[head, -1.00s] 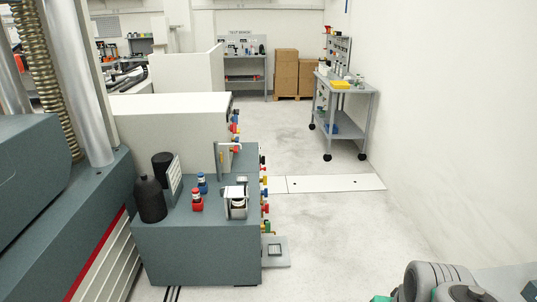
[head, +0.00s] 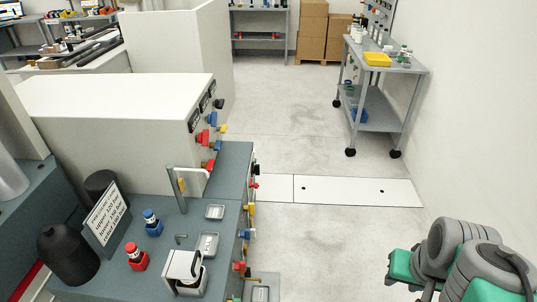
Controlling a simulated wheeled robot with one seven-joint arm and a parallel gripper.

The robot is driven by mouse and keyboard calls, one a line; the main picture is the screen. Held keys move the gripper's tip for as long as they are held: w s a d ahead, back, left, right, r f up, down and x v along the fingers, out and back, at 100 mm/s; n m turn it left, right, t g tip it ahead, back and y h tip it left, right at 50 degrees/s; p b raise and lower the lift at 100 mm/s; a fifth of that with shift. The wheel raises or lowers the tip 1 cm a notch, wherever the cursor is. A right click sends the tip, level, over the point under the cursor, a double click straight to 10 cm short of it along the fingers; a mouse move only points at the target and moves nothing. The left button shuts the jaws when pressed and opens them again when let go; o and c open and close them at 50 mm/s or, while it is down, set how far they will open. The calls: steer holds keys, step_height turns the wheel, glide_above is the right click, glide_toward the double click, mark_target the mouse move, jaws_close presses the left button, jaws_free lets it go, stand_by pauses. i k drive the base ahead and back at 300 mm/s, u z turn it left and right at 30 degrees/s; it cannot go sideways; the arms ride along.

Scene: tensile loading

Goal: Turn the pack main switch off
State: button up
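A dark teal cabinet (head: 232,160) stands at the lower left, and a long white-topped box (head: 115,95) stands behind and left of it. Red, blue and yellow fittings line the box's right end, among them a red one (head: 203,137). More coloured fittings, such as a yellow one (head: 249,210), run down the cabinet's right side, seen almost edge-on. I cannot tell which of these is the pack main switch, or its setting. My grey and green arm links show at the lower right, well apart from the cabinet. My gripper is not in view.
On the cabinet top are a red-capped piece (head: 136,257), a blue one (head: 152,222), a black bottle (head: 68,254), a sign (head: 106,213) and a white-and-grey device (head: 184,271). A grey cart (head: 385,118) stands by the right wall. The floor between is clear.

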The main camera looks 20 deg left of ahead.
mark_target(257, 167)
steer(key=i, duration=0.55)
steer(key=z, duration=0.55)
steer(key=i, duration=0.85)
steer(key=u, duration=0.45)
steer(key=i, duration=2.25)
steer(key=u, duration=2.4)
